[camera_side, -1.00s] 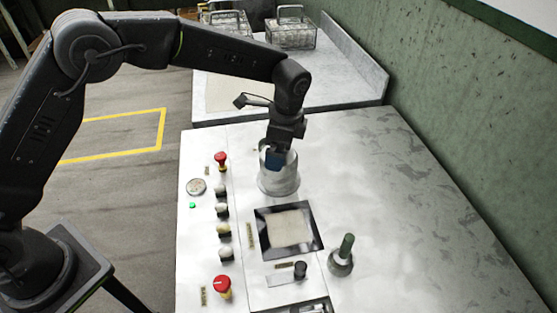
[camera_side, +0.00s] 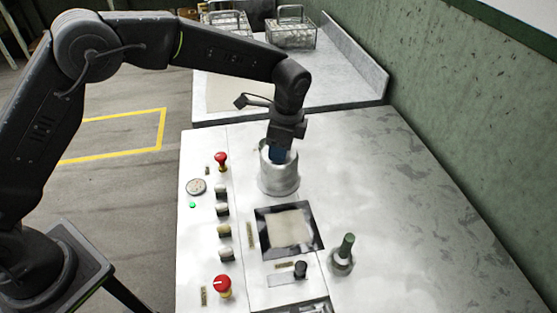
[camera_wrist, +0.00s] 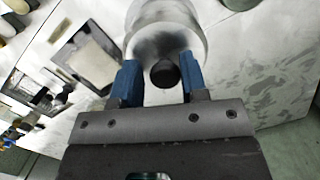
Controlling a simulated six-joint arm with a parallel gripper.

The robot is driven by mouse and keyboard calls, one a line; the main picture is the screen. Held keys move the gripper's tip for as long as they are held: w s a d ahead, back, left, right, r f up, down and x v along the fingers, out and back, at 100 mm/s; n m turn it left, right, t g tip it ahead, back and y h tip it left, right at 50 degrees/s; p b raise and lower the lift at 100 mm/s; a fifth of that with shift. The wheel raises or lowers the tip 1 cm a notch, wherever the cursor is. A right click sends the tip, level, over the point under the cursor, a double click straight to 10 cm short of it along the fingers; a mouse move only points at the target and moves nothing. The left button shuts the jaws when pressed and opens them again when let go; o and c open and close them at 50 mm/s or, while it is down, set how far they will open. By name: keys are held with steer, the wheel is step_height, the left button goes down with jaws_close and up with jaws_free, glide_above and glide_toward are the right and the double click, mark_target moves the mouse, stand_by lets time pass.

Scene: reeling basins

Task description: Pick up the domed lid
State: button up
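The domed lid (camera_wrist: 165,45) shows in the wrist view as a pale, shiny round surface with a round black knob (camera_wrist: 164,75). It appears to sit on a grey metal cylindrical vessel (camera_side: 279,180) standing upright on the panel. My gripper (camera_wrist: 158,72) points down at it, with its two blue fingers one on each side of the knob. Gaps show between the knob and both fingers, so the gripper is open and holds nothing. In the side view, my gripper (camera_side: 278,155) is at the vessel's top, and the fingers and rim hide the knob.
A dark-framed square plate (camera_side: 290,229) lies just in front of the vessel. A green-handled lever (camera_side: 345,246) stands to its right. Red buttons (camera_side: 222,286) and several knobs line the left. The panel's right side (camera_side: 400,200) is clear. Wire baskets (camera_side: 291,32) stand behind.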

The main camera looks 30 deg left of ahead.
steer(key=shift+s+a+f, duration=0.1)
steer(key=shift+a+f, duration=0.05)
steer(key=shift+f, duration=0.2)
steer(key=c, duration=0.5)
steer(key=shift+o, duration=0.2)
steer(key=shift+r, duration=0.1)
